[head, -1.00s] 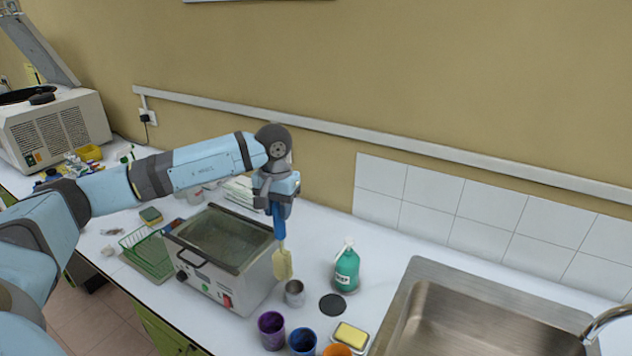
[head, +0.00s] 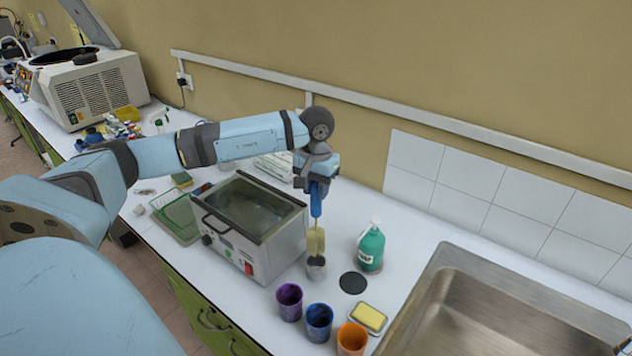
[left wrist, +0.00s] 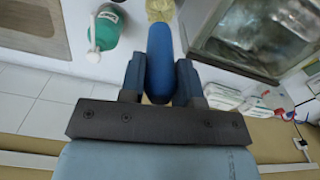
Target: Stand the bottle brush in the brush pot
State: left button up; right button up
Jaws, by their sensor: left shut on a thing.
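My left gripper (head: 317,178) is shut on the blue handle of the bottle brush (head: 316,203), which hangs upright with its pale yellow bristle head down. The blue handle (left wrist: 159,60) also shows between the fingers in the left wrist view, with the yellow head beyond it. My right gripper is not in view.
The water bath (head: 248,225) stands close left of the pot. A green bottle (head: 371,250) and a black disc (head: 352,283) are to its right. Purple (head: 289,302), blue (head: 319,322) and orange (head: 351,340) cups and a yellow sponge (head: 369,317) stand in front. The sink (head: 440,300) is at right.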

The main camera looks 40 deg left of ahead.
aim_at(316, 210)
pick_arm(q)
jog(key=shift+f, duration=0.8)
jog(key=shift+f+b, duration=0.75)
jog(key=shift+f, duration=0.1)
notch_tip(316, 210, down, 3)
jog(key=shift+r+b, duration=0.2)
jog(key=shift+b, duration=0.95)
jog(key=shift+f+b, duration=0.6)
jog(key=shift+f, duration=0.1)
jog(key=o, duration=1)
